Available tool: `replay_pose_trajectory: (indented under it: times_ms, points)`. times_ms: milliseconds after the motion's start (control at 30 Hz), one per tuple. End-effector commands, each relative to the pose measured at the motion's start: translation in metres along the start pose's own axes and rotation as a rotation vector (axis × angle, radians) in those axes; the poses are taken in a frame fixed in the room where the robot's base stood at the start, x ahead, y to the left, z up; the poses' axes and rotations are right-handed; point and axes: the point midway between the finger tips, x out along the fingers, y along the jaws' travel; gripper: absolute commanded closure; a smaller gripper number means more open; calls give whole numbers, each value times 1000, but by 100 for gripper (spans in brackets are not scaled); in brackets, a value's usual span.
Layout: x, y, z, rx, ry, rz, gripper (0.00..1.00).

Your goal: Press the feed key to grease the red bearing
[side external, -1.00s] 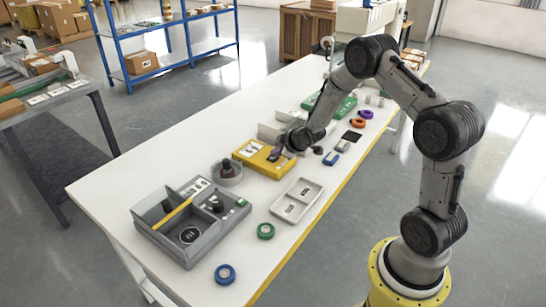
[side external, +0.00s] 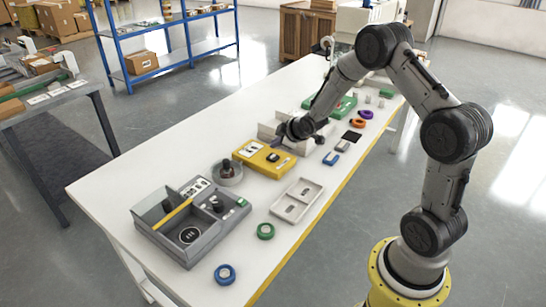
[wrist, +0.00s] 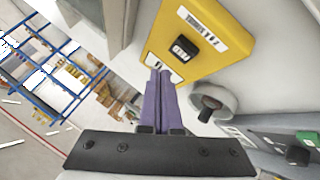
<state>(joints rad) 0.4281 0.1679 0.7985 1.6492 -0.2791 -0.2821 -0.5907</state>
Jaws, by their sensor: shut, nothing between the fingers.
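A yellow box (side external: 265,158) lies on the white bench with a black key or knob (side external: 274,157) on top. The wrist view shows the yellow box (wrist: 225,25), its black key (wrist: 184,47) and a printed label (wrist: 203,30). My gripper (side external: 274,148) is shut and empty, at the far side of the box near the key. In the wrist view my gripper (wrist: 160,72) overlaps the box's edge below the key, apart from the key; height is unclear. An orange-red ring (side external: 357,123) lies at the right, beside a purple ring (side external: 366,114). I cannot tell whether it is the red bearing.
A round grey cup (side external: 228,177) and a grey divided station (side external: 160,240) with dark knobs stand left of the box. A pale tray (side external: 297,200), green ring (side external: 265,231) and blue ring (side external: 225,274) lie in front. A pale block (side external: 270,130) stands behind the gripper.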

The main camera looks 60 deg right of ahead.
Motion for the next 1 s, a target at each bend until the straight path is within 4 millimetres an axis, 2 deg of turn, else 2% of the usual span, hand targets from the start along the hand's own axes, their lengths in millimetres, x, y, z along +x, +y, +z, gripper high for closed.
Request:
replay_pose_trajectory:
  times_ms: [333,1000]
  points:
    - [-20,14,-14,-1,0,0,100]
    - [-21,14,-16,-2,0,-1,100]
